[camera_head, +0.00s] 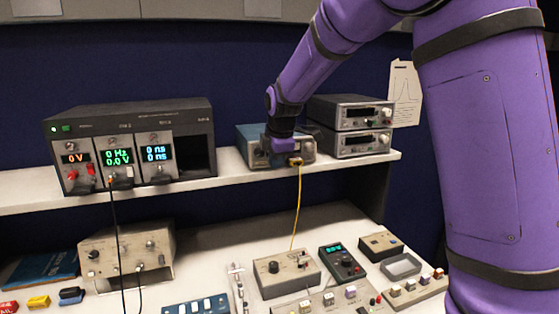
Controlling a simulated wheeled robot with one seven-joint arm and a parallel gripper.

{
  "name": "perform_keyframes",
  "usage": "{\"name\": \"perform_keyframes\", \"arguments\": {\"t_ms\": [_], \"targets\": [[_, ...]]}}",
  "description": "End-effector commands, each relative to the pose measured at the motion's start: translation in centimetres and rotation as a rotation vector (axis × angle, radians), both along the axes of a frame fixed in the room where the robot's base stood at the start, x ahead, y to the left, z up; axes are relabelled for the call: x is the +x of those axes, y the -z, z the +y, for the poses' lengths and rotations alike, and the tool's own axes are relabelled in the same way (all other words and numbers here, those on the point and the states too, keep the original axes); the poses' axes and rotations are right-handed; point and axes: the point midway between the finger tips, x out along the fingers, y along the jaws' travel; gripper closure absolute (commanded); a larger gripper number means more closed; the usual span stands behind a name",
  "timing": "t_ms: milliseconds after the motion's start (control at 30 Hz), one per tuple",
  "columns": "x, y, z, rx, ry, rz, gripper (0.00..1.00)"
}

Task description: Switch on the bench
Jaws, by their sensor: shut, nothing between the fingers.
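The bench has a white shelf (225,176) above a white worktop (215,245). On the shelf at left, a dark rack unit (137,113) shows a green light and lit displays in its modules. A blue-grey instrument (249,138) stands mid-shelf, with a yellow cable (297,207) at its front. Two stacked grey instruments stand to its right: the upper one (352,115) and the lower one (350,142), both with dark displays. My gripper (286,146) is shut and empty, in front of the blue-grey instrument. Its fingertips are hard to make out, and contact cannot be told.
On the worktop are a beige box (125,257), a grey control box (285,273), a dark handheld meter (342,264) with a lit display, and several small parts. A black cable (115,235) hangs from the rack unit. My arm blocks the right side.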

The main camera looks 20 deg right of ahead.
Motion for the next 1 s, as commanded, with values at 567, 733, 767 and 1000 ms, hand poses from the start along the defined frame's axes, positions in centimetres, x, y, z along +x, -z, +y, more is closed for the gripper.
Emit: {"name": "perform_keyframes", "arguments": {"t_ms": [567,733,767,1000], "targets": [[0.62,0.16,-0.04,0.0,0.0,0.0,1.0],[0.74,0.2,0.04,0.0,-0.001,-0.003,1.0],[0.74,0.2,0.03,0.0,-0.001,-0.003,1.0],[0.75,-0.17,0.03,0.0,-0.001,-0.004,1.0]]}}
